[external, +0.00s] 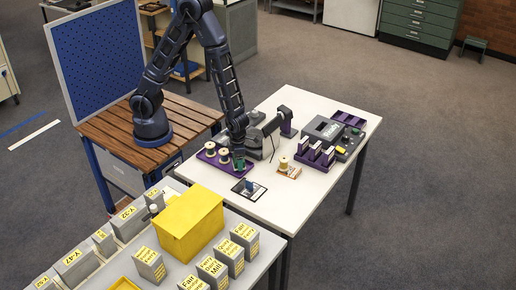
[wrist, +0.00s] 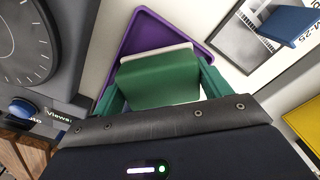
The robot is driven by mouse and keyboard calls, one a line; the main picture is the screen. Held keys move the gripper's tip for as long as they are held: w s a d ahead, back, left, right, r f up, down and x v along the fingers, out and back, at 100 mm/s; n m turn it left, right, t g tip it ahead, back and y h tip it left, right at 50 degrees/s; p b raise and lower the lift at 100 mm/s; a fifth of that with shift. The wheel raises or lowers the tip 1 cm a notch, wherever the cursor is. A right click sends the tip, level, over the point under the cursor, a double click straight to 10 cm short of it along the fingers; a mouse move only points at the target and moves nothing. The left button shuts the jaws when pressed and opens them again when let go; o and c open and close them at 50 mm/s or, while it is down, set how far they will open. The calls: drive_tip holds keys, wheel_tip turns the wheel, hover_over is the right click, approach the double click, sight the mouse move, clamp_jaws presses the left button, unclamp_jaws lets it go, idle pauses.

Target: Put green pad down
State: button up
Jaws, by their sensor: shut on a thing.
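The green pad (wrist: 158,82), a block with a pale far edge, fills the middle of the wrist view. My gripper (wrist: 162,92) is shut on it, with a green finger on each side. Behind the pad lies a purple tray (wrist: 150,24); whether the pad touches it cannot be told. In the external view my gripper (external: 238,163) points down at the front right end of the purple tray (external: 207,159), low over the white table. A small green patch of the pad (external: 239,166) shows there, mostly hidden by the gripper.
Pale spools (external: 210,148) stand on the tray. A dark-framed card with a blue piece (external: 249,188) lies just in front. A grey device with a dial (wrist: 30,45) is close left in the wrist view. A yellow box (external: 190,225) stands nearer. The table's front right is clear.

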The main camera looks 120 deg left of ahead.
drive_tip(key=shift+f, duration=0.3)
drive_tip(key=o, duration=1)
wheel_tip(320, 180, up, 12)
drive_tip(key=shift+f, duration=0.1)
drive_tip(key=s+d+r+n+t+y, duration=0.1)
drive_tip(key=s+d+r+n, duration=0.25)
drive_tip(key=r+n, duration=0.45)
drive_tip(key=s+d+r+n+t+y, duration=0.1)
drive_tip(key=s+d+r+n, duration=0.3)
drive_tip(key=r, duration=0.6)
drive_tip(key=s+d+r+n+t, duration=0.1)
drive_tip(key=s+r+n, duration=0.2)
drive_tip(key=s+n, duration=0.1)
drive_tip(key=s+d+r+n+h, duration=0.1)
drive_tip(key=s+r+n, duration=0.2)
drive_tip(key=s+n, duration=0.2)
drive_tip(key=s+d+r+n+t+h, duration=0.1)
drive_tip(key=s+r+n, duration=0.2)
drive_tip(key=s+n, duration=0.2)
drive_tip(key=shift+r+n+t, duration=0.15)
drive_tip(key=shift+n+t, duration=0.15)
drive_tip(key=shift+n, duration=0.2)
